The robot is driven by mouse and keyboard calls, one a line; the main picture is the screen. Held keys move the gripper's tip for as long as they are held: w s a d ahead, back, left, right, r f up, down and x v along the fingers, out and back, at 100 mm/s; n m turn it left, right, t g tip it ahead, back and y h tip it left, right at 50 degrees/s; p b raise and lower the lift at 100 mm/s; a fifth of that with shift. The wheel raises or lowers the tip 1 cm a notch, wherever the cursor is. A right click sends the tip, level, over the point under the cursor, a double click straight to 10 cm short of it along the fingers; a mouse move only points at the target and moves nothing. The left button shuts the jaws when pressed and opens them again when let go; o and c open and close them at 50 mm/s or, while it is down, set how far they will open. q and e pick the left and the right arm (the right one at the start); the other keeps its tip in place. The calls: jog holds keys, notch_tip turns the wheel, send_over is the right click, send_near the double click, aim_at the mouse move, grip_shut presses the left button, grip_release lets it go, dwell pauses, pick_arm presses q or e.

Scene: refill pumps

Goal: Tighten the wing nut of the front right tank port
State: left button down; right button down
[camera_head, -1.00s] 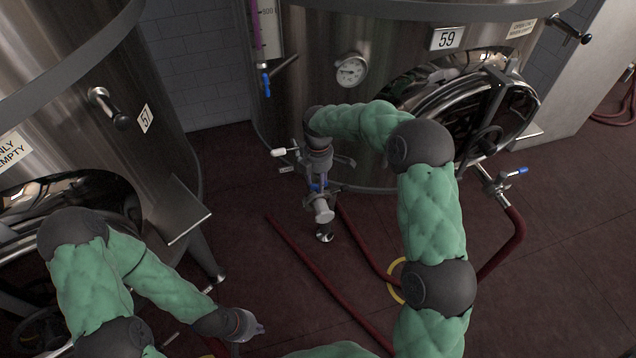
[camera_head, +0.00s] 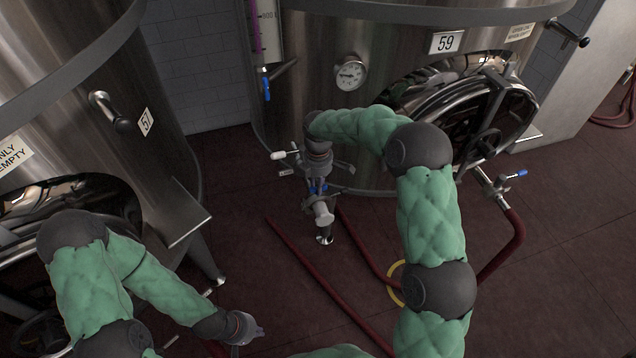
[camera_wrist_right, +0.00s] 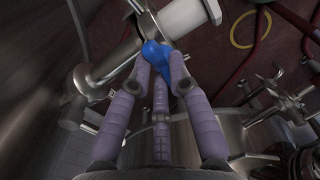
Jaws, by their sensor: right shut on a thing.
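My right gripper (camera_head: 319,188) is at the metal port fitting (camera_head: 324,213) low on the front of tank 59. In the right wrist view my right gripper (camera_wrist_right: 160,68) is closed around a blue handle-like piece (camera_wrist_right: 155,52) beside a steel pipe (camera_wrist_right: 112,66). The fingers partly hide this piece, and I cannot tell whether it is a wing nut. A steel clamp fitting (camera_wrist_right: 285,100) shows to the right of the fingers. My left gripper (camera_head: 246,328) hangs low over the floor, away from the fittings; its finger opening is unclear.
Tank 59 (camera_head: 300,100) stands behind the port, and tank 57 (camera_head: 165,130) is at left. Another valve with a blue handle (camera_head: 516,174) joins a red hose (camera_head: 512,240) at right. Red hoses and a yellow ring (camera_head: 392,283) lie on the floor.

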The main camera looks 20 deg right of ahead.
jog(key=m+p, duration=0.1)
jog(key=m, duration=0.2)
jog(key=shift+r+p, duration=0.1)
jog(key=shift+p, duration=0.3)
jog(key=m+p, duration=0.1)
jog(key=m, duration=0.2)
jog(key=shift+d+m, duration=0.1)
jog(key=shift+m, duration=0.2)
jog(key=m+p, duration=0.1)
jog(key=m, duration=0.2)
jog(key=shift+m, duration=0.3)
jog(key=m, duration=0.4)
jog(key=shift+s+d+p, duration=0.1)
jog(key=shift+s+p, duration=0.05)
jog(key=shift+p, duration=0.15)
jog(key=m, duration=0.5)
jog(key=shift+s, duration=0.1)
jog(key=m, duration=0.4)
jog(key=shift+m, duration=0.3)
jog(key=m, duration=0.4)
jog(key=shift+s+b, duration=0.1)
jog(key=shift+b, duration=0.3)
jog(key=m, duration=0.5)
jog(key=shift+a, duration=0.2)
jog(key=shift+m, duration=0.3)
